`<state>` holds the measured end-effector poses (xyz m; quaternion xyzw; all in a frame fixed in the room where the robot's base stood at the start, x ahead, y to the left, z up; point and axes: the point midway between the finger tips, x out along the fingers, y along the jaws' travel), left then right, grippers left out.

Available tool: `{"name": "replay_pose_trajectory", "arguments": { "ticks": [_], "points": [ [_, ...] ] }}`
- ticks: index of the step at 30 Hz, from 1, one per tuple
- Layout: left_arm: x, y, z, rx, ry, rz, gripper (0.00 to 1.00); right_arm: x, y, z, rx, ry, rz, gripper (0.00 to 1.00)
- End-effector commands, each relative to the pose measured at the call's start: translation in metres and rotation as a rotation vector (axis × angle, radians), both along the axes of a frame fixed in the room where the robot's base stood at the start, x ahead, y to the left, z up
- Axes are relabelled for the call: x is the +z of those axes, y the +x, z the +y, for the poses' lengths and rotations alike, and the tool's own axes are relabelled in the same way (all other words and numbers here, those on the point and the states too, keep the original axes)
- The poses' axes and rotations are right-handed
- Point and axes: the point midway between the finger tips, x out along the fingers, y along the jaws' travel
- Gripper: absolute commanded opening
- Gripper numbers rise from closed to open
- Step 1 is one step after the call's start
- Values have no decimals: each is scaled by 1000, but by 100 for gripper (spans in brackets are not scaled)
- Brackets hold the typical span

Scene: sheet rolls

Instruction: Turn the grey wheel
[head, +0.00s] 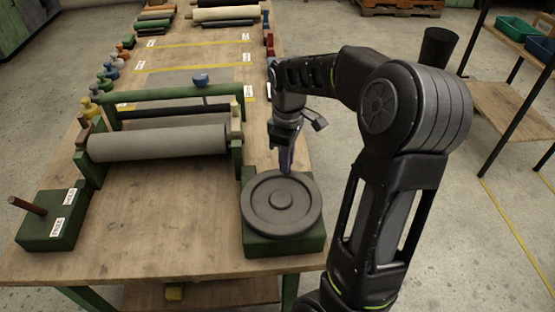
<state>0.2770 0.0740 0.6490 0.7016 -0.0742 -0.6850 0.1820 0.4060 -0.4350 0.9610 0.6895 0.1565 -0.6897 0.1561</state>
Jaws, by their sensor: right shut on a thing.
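The grey wheel (262,219) lies flat on a green block at the right front corner of the wooden table. It is a round disc with a raised rim and a hub. My right gripper (286,168) comes down from above at the wheel's far edge. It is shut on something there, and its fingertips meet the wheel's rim. The exact contact is small and partly hidden by the fingers. My left gripper is not in the head view.
A green-framed roller stand with a grey roll (158,143) is left of the wheel. A green box (52,222) with a brown peg stands at the front left. Several coloured knobs line the left edge. Rolls lie at the far end. The front middle tabletop (165,225) is clear.

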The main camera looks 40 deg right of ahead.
Motion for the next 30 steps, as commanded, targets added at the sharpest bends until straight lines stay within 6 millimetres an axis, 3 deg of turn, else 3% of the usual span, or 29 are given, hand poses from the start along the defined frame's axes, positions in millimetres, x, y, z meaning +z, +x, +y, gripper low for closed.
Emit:
{"name": "replay_pose_trajectory", "arguments": {
  "ticks": [4, 26, 27, 30],
  "points": [
    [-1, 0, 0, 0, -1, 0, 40, 1, -7, -6, -94, -2, -3, 0],
    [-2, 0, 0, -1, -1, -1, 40, 1, -17, -11, -84, -3, 0, 0],
    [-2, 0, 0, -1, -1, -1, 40, 1, -17, -11, -84, -3, 0, 20],
    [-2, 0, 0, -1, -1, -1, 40, 1, -17, -11, -84, -2, 0, 28]
  ]
}}
